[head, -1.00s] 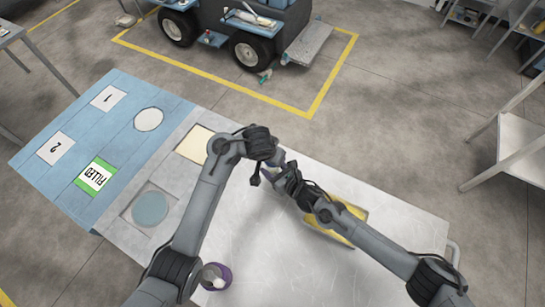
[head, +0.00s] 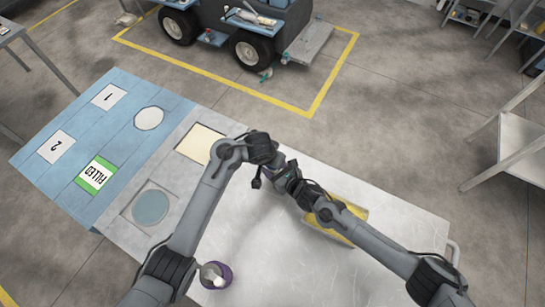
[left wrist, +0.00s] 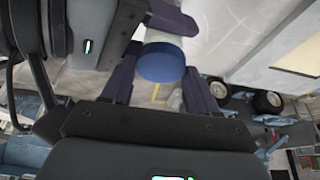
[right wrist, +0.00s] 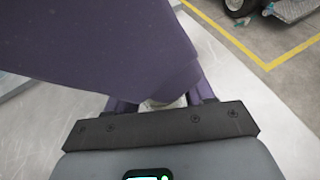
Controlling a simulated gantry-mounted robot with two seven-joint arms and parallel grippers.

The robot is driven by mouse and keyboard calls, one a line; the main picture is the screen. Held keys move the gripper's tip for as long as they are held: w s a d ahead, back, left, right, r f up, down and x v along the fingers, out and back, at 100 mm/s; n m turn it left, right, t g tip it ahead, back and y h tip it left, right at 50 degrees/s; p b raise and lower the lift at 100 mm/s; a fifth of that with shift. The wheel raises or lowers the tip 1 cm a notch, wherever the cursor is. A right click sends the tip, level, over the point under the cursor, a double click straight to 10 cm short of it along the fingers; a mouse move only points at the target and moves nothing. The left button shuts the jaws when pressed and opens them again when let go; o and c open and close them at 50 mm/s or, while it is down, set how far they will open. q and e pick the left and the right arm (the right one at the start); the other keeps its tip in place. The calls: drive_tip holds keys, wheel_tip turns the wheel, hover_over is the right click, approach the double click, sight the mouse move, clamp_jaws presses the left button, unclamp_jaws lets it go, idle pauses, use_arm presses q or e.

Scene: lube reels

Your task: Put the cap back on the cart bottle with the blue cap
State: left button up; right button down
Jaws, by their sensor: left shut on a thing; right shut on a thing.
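The blue cap (left wrist: 161,63) is between the fingers of my left gripper (left wrist: 160,90), which is shut on it. My right gripper (right wrist: 160,104) is shut on a pale bottle (right wrist: 163,103), mostly hidden behind a large dark purple shape very close to the camera. In the left wrist view the pale bottle (left wrist: 167,32) shows just beyond the cap. Whether the cap touches or sits on the bottle's neck I cannot tell. In the head view my left gripper (head: 268,174) and right gripper (head: 285,180) meet above the table, hiding cap and bottle.
A yellow tray (head: 352,215) lies on the table under my right arm. A purple container (head: 222,281) with something white stands at the table's near edge. The table (head: 275,265) is clear between them. A blue board (head: 70,175) with labels is at left; a cart (head: 235,45) stands behind.

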use_arm(q)
drive_tip(key=shift+f, duration=0.5)
drive_tip(key=shift+f, duration=0.4)
